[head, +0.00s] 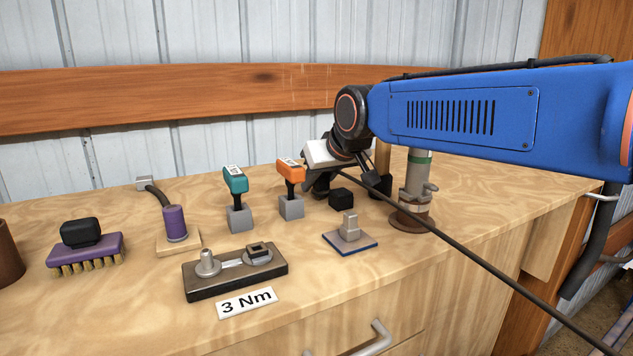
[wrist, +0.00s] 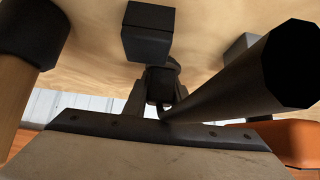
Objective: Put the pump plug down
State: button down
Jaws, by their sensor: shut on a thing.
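My gripper (head: 325,180) is low over the back of the workbench, behind a black block (head: 340,198) and beside the orange-handled tool (head: 290,170). In the wrist view its fingers (wrist: 161,100) are shut on the dark pump plug (wrist: 162,82). A thick black cable (wrist: 235,80) runs from the plug; in the head view the cable (head: 470,250) slants down to the lower right. My wrist largely hides the plug in the head view. I cannot tell if the plug touches the bench. The black block also shows in the wrist view (wrist: 148,32).
A grey metal post (head: 416,180) on a brown base and a dark-headed, wooden-handled thing (wrist: 25,50) stand close by. In front are a blue-edged plate (head: 350,240) and a 3 Nm fixture (head: 235,272). A teal-handled tool (head: 236,182) stands left. Bare bench lies at front right.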

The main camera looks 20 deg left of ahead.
jog(key=c, duration=1.5)
grip_release()
jog(key=shift+o, duration=0.2)
jog(key=v, duration=1.2)
jog(key=shift+d, duration=0.1)
